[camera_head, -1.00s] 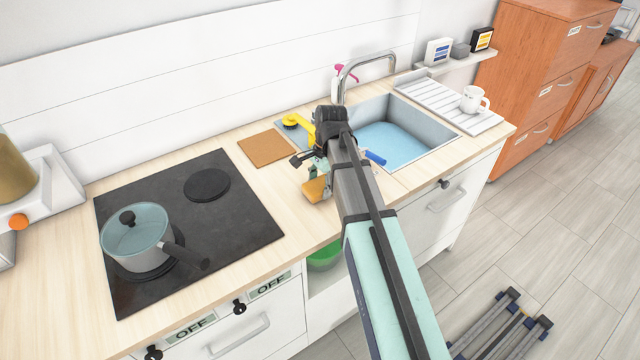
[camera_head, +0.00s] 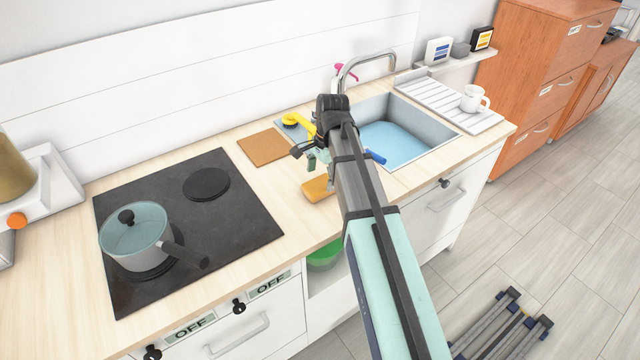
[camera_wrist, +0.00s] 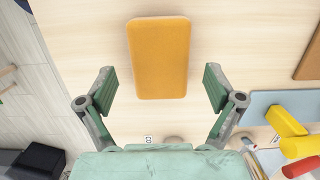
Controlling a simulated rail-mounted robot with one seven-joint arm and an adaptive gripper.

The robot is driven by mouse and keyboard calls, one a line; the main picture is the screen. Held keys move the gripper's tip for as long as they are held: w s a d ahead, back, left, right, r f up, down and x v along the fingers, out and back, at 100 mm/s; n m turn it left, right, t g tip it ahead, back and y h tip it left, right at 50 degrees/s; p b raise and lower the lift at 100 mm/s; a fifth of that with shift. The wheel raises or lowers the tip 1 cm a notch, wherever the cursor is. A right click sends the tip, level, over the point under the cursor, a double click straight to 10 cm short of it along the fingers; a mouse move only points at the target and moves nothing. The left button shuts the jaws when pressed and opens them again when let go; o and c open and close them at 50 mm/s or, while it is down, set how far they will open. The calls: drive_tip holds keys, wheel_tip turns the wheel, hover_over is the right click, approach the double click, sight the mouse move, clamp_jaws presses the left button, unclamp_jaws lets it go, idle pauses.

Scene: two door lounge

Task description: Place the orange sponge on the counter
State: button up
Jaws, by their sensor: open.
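The orange sponge (camera_head: 317,188) lies flat on the wooden counter (camera_head: 294,216), between the hob and the sink. In the wrist view the sponge (camera_wrist: 158,58) is whole and unobstructed, on bare light wood. My gripper (camera_wrist: 160,92) is open, its two fingers apart on either side of the sponge's near end, with nothing between the pads. In the head view my gripper (camera_head: 316,158) is above and behind the sponge, partly hidden by my own arm.
A brown board (camera_head: 265,148) lies behind the sponge. A yellow-handled brush (camera_head: 296,121) is beside the sink (camera_head: 408,130). A lidded pot (camera_head: 136,237) stands on the black hob (camera_head: 232,226). The counter's front edge is close to the sponge.

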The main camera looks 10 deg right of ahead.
sight(324, 181)
wheel_tip(324, 181, up, 9)
drive_tip(key=d+b, duration=0.1)
drive_tip(key=shift+w+d+r, duration=0.15)
drive_tip(key=shift+w+r, duration=0.05)
drive_tip(key=shift+w, duration=0.05)
idle(0.4)
